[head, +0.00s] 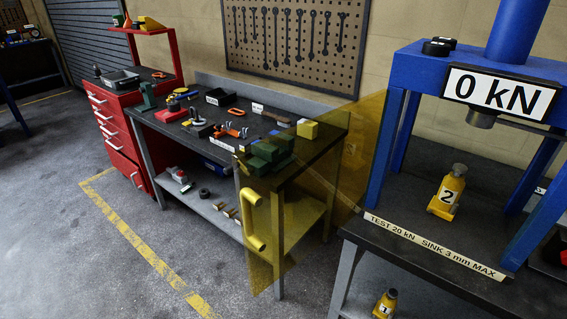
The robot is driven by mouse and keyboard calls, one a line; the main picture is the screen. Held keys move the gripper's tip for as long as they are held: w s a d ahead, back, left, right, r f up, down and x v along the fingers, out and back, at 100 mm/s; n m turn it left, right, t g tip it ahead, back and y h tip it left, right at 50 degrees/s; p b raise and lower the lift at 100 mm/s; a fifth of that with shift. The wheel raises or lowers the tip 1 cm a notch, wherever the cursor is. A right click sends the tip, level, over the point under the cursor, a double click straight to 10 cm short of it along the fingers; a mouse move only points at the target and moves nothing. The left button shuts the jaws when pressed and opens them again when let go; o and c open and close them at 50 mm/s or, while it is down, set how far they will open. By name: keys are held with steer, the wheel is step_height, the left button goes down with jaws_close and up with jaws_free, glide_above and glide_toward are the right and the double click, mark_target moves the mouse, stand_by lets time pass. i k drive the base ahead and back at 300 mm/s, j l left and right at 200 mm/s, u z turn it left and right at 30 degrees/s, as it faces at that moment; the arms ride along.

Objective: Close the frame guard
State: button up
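The frame guard (345,150) is a see-through amber panel at the left post of the blue press frame (398,125). It stands open, swung out to the left and towards me, in front of the workbench's right end. Its yellow upright handle (254,222) is on the free edge, at the lower middle of the head view. The front of the press is uncovered. Inside stands a yellow bottle jack (448,195) marked 2, below the ram (482,119). My gripper is not in view.
The press's display (502,93) reads 0 kN. A label strip (435,246) runs along the press table's front edge. A second yellow jack (385,304) marked 1 is below. The workbench (310,158) holds tools. The floor (90,260) at left is clear.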

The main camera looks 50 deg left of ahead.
mark_target(247, 196)
steer(key=j, duration=0.5)
steer(key=k+j+z, duration=0.1)
steer(key=j, duration=0.45)
steer(key=k+j, duration=0.1)
steer(key=j, duration=0.4)
steer(key=k+j, duration=0.1)
steer(key=j, duration=0.45)
steer(key=j+z, duration=0.1)
steer(key=j, duration=0.4)
steer(key=k+j+z, duration=0.1)
steer(key=k+j, duration=0.15)
steer(key=k, duration=0.15)
